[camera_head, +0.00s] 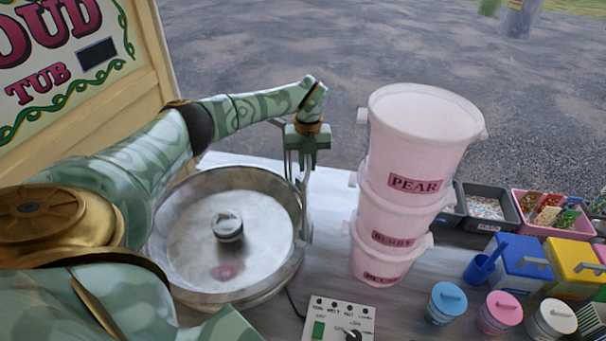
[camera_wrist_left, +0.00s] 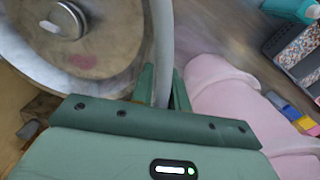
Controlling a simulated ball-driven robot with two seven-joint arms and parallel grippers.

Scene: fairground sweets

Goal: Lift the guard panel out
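The round metal tub (camera_head: 170,240) of the floss machine stands at the left of the counter, with a spinner head (camera_head: 228,226) and a pink stain inside. A grey metal strip, apparently the guard panel (camera_head: 304,206), stands upright at the tub's right rim; its edge also shows in the left wrist view (camera_wrist_left: 161,45). My left gripper (camera_head: 304,160) points down at the panel's top. In the left wrist view its fingers (camera_wrist_left: 163,88) flank the strip closely and look shut on it. The finger pads are partly hidden. My right gripper is out of view.
Stacked pink buckets (camera_head: 410,150) stand close right of the panel. A control box (camera_head: 340,320) sits in front. Small lidded jars (camera_head: 446,303), a blue box (camera_head: 521,262), a yellow box (camera_head: 571,268) and trays (camera_head: 487,208) fill the right. A sign board (camera_head: 75,60) rises behind left.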

